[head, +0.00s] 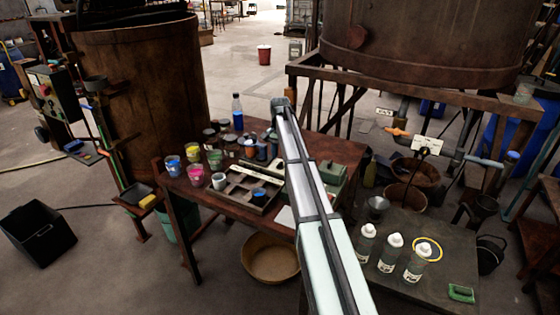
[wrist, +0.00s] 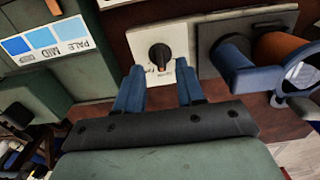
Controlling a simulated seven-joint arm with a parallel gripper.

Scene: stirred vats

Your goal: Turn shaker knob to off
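The black round knob (wrist: 160,57) sits on a white plate (wrist: 178,36) in the wrist view. A small orange-red mark shows at its lower edge, and lettering on the plate beside it is too small to read. My gripper (wrist: 160,67) has two blue fingers, spread open, with nothing between them. The fingertips point toward the plate, one on each side of the knob in the picture; I cannot tell whether they touch it. In the head view my arm reaches over the wooden table (head: 232,196); my fingers and the knob cannot be made out there.
A green casing (wrist: 38,52) with blue colour swatches (wrist: 42,38) lies left of the plate. Right of it are a dark panel (wrist: 240,24) and blue and orange cylinders (wrist: 285,48). In the head view, paint cups (head: 194,152) and a blue bottle (head: 238,118) crowd the table.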

